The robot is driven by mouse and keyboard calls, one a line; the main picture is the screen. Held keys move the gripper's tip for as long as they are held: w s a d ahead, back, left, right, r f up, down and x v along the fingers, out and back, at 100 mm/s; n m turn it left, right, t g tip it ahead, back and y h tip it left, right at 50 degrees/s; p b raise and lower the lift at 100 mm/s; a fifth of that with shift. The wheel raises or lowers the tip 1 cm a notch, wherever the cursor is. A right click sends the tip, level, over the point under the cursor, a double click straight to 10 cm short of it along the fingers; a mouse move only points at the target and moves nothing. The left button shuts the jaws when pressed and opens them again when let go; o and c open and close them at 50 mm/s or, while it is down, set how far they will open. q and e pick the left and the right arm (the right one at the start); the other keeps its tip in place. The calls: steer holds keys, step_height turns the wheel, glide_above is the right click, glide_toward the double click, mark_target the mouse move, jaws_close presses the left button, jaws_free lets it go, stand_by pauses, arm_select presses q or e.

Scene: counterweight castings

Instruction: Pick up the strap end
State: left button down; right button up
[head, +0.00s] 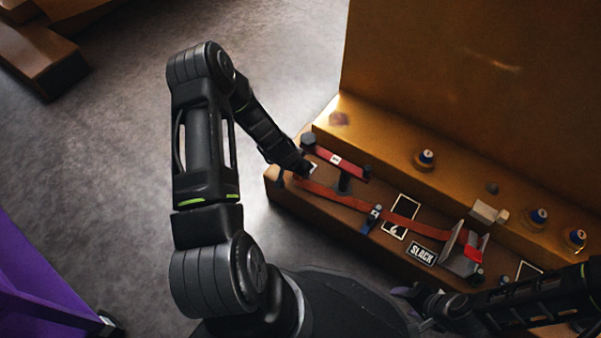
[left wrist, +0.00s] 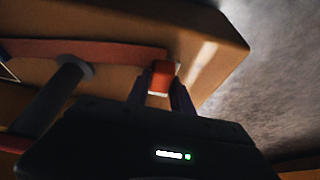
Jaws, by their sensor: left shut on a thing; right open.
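A red strap (head: 325,194) runs along the brown casting ledge in the head view, from my left gripper to a grey metal bracket (head: 455,245). My left gripper (head: 303,174) is at the strap's left end. In the left wrist view the fingers of my left gripper (left wrist: 161,88) are shut on the orange-red strap end (left wrist: 162,72), and the strap band (left wrist: 90,50) stretches off to the left. In the head view the fingers partly hide the end. My right gripper (head: 416,306) is open near the bottom, apart from the strap.
A red bar with a white label (head: 340,162) lies just behind the strap, beside a dark post (head: 344,183). A "SLACK" plate (head: 421,254) is in front. A tall brown wall rises behind. Open floor lies left.

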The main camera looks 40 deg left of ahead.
arm_select(q)
steer(key=shift+r, duration=0.2)
stand_by(0.4)
steer(key=shift+s+r+p, duration=0.15)
steer(key=shift+r+p, duration=0.35)
steer(key=shift+p, duration=0.1)
step_height(320, 180, up, 6)
steer(key=p, duration=0.2)
steer(key=shift+p, duration=0.35)
steer(key=s+p, duration=0.2)
steer(key=s, duration=1.7)
steer(key=shift+s+d+f, duration=0.2)
steer(key=shift+s, duration=0.15)
steer(key=shift+w, duration=0.1)
